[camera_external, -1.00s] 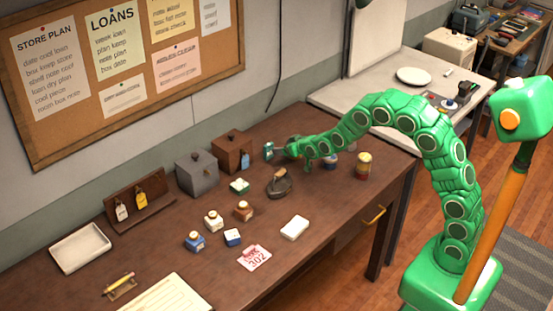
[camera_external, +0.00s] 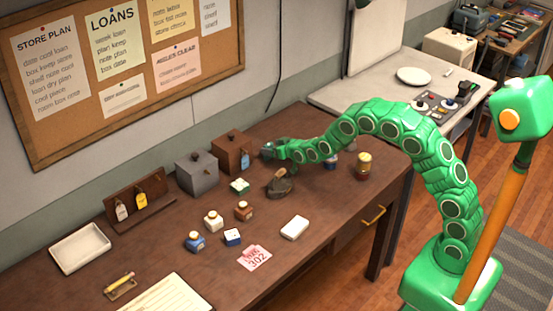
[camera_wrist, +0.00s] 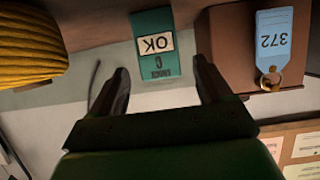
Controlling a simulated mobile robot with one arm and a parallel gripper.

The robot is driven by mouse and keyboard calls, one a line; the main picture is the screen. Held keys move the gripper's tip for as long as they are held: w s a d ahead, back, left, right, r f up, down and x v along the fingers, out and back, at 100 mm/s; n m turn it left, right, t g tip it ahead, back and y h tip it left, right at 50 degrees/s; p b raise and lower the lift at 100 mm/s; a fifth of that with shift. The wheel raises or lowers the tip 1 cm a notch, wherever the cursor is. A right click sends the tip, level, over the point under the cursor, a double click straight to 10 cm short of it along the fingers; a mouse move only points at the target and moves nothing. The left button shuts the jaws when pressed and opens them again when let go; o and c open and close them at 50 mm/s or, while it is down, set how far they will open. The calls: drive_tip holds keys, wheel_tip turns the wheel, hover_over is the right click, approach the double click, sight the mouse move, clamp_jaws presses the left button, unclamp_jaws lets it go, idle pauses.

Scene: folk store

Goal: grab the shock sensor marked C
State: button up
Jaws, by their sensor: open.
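The shock sensor marked C (camera_wrist: 157,70) is a small teal block with a pale OK label, inverted in the wrist view. My gripper is open and holds nothing. In the external view my gripper (camera_external: 270,151) is at the back of the desk, just right of the brown box, and largely hides the sensor.
The brown box (camera_external: 231,152) with a blue 372 tag (camera_wrist: 273,43) stands close beside the sensor. A yellow ribbed object (camera_wrist: 28,45) is on the other side in the wrist view. A grey box (camera_external: 197,173), a dark iron-like object (camera_external: 279,184) and several small jars share the desk.

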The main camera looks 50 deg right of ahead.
sight(270, 146)
drive_tip(key=shift+x, duration=2)
drive_tip(key=shift+w+f, duration=0.1)
drive_tip(key=shift+w, duration=0.3)
drive_tip(key=shift+c, duration=0.4)
drive_tip(key=c, duration=1)
